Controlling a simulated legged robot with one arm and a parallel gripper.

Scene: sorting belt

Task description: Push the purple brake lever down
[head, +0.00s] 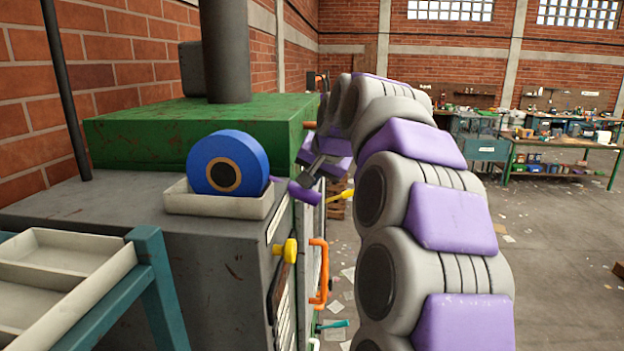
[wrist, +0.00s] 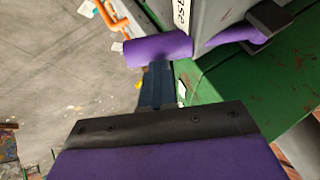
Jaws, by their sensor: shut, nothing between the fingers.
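The purple brake lever (head: 305,193) sticks out from the right side of the grey machine, beside the white tray, in the head view. In the wrist view its rounded purple grip (wrist: 158,49) lies just beyond my fingers. A second purple piece (wrist: 226,36) with a dark bracket shows to its right; I cannot tell whether it belongs to the lever. My gripper (head: 309,178) is shut and empty, pointing down at the lever from close above. In the wrist view my gripper (wrist: 157,72) ends close to the grip; I cannot tell whether they touch.
A blue wheel (head: 228,160) stands in the white tray (head: 215,205) on the machine's top (head: 110,210). A green housing (head: 150,130) stands behind. A yellow knob (head: 289,250), a yellow lever (head: 341,196) and an orange handle (head: 320,270) project nearby. Open floor lies to the right.

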